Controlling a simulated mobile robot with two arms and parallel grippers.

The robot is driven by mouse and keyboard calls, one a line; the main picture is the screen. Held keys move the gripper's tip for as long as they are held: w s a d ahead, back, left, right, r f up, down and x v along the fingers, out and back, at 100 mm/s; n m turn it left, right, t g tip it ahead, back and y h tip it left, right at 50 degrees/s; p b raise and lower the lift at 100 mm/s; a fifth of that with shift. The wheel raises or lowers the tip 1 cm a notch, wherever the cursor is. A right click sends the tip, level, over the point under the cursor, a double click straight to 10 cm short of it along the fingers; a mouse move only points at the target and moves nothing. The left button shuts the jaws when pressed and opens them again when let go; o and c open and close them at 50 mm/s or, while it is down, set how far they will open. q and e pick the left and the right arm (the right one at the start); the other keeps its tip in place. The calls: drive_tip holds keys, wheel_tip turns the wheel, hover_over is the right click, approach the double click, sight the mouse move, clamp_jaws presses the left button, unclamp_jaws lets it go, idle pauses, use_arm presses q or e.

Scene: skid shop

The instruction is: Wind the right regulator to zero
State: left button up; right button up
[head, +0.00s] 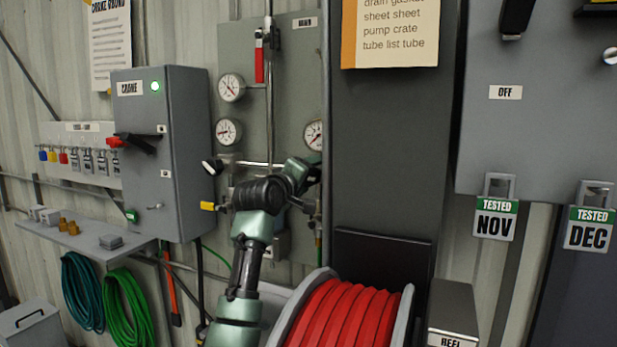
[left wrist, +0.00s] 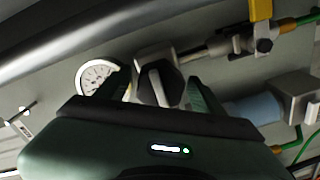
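The right regulator's dark knob (left wrist: 172,84), with a pale bar across its face, lies between the fingers of my left gripper (left wrist: 163,92) in the left wrist view. The fingers stand apart on either side; I cannot tell whether they touch it. In the head view my left gripper (head: 304,174) is at the right side of the grey gauge panel (head: 292,60) and hides this knob. A round white gauge (head: 314,135) sits just above the gripper; a gauge also shows beside the knob in the left wrist view (left wrist: 98,76). Its reading is too small to tell. My right gripper is not in view.
Two more gauges (head: 231,88) are on the panel's left, above a black-and-white knob (head: 212,166) and a yellow handle (head: 208,206). A red-handled valve (head: 260,62) is above. The grey crane box (head: 185,150) stands left. A red hose reel (head: 345,315) sits below right.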

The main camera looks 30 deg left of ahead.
use_arm(q)
drive_tip(key=shift+s+f+b, duration=0.15)
drive_tip(key=shift+s+b, duration=0.15)
drive_tip(key=shift+b, duration=0.05)
drive_tip(key=s+b, duration=0.3)
drive_tip(key=s, duration=0.4)
drive_tip(key=shift+d+r+b, duration=0.25)
drive_tip(key=shift+d+b, duration=0.05)
drive_tip(key=shift+b, duration=0.05)
drive_tip(key=shift+s+f, duration=0.1)
drive_tip(key=shift+f, duration=0.05)
